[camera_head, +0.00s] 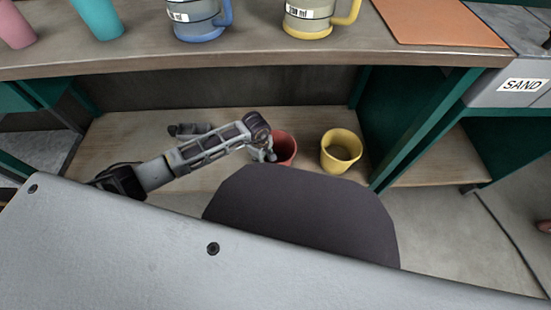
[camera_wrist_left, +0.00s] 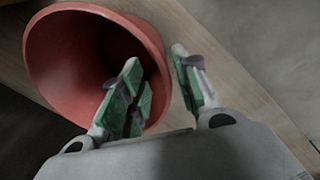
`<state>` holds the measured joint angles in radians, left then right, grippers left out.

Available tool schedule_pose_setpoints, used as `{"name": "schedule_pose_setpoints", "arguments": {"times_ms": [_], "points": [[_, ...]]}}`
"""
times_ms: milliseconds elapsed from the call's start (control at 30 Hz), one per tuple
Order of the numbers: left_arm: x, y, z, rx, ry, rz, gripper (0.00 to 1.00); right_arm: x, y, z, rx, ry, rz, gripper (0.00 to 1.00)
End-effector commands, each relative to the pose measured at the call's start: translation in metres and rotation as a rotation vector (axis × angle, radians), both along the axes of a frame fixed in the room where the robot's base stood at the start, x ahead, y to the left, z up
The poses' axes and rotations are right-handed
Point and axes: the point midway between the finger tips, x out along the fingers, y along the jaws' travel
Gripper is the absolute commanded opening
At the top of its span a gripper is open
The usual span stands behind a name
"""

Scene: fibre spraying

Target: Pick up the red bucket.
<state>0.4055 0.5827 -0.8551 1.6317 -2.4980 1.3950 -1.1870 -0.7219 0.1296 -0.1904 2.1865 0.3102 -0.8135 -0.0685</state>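The red bucket (camera_head: 285,147) stands on the wooden lower shelf under the counter, left of a yellow bucket. My left gripper (camera_head: 267,154) is at its left side and partly covers it in the head view. In the left wrist view the bucket (camera_wrist_left: 60,60) shows its round opening, with a dark inside. The left gripper (camera_wrist_left: 157,62) is open there. One finger overlaps the opening, and the other lies outside the rim on the right. The rim passes between them; I cannot tell whether either finger touches it. My right gripper is not in view.
The yellow bucket (camera_head: 341,151) stands close to the right on the lower shelf (camera_head: 125,128). The counter (camera_head: 130,62) above holds a blue mug (camera_head: 197,20) and a yellow mug (camera_head: 308,18). A green upright panel (camera_head: 385,110) bounds the shelf on the right.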

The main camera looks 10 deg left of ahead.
Motion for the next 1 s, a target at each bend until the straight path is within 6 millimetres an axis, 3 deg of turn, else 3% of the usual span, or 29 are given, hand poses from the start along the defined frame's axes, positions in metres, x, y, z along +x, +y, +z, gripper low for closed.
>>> {"name": "schedule_pose_setpoints", "arguments": {"times_ms": [233,767,1000], "points": [[0.002,-0.001,-0.017,0.0,0.0,0.0,0.31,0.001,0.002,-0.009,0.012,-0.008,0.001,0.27],[0.002,-0.001,-0.018,0.001,0.0,-0.001,0.31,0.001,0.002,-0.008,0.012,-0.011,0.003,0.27],[0.002,0.0,-0.018,0.001,0.0,0.0,0.03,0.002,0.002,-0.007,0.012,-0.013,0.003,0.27]]}}
